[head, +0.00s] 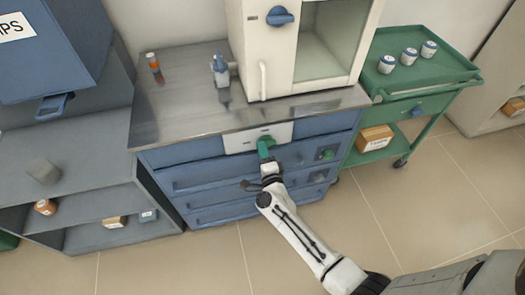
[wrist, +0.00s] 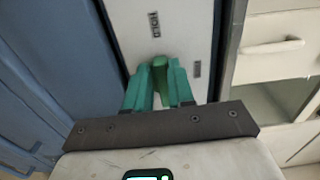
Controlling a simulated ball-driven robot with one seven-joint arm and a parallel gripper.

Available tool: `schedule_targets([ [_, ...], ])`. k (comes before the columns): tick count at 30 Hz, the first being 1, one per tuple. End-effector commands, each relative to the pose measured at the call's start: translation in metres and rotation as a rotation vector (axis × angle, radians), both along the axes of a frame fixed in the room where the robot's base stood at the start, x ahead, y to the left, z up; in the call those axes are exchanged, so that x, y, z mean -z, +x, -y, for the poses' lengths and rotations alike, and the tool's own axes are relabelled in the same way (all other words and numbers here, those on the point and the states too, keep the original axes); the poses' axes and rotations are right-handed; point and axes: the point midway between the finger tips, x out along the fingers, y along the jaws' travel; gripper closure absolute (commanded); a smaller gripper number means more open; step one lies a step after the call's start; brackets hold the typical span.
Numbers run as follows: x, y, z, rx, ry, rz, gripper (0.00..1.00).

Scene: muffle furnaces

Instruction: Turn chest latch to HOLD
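The chest latch is a green handle (wrist: 160,72) on a white plate (head: 247,138) at the top front of the blue drawer chest (head: 205,175). In the wrist view the plate has two small dark labels; the upper one (wrist: 153,25) seems to read HOLD, and the lower right one (wrist: 197,68) is too small to read. My gripper (wrist: 160,84) has teal fingers on either side of the handle, seemingly pressed against it. In the head view my gripper (head: 265,150) is at the plate and hides most of the latch.
A metal worktop (head: 180,100) above the chest holds a spray bottle (head: 220,70), an orange-capped vial (head: 153,63) and a cream furnace (head: 258,45). A green cart (head: 445,75) with several jars stands at right. Grey shelving (head: 85,165) stands at left. The floor in front is clear.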

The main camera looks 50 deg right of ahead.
Motion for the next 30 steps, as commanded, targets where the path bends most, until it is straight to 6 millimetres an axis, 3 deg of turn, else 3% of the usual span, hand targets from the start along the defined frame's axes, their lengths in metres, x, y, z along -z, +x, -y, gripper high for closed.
schedule_targets([
  [5, 0.0, 0.0, 0.0, 0.001, 0.0, 0.001, 0.59],
  [14, -0.001, -0.002, -0.001, 0.001, 0.001, 0.002, 0.58],
  [30, 0.001, -0.075, -0.05, 0.001, 0.001, 0.0, 0.58],
])
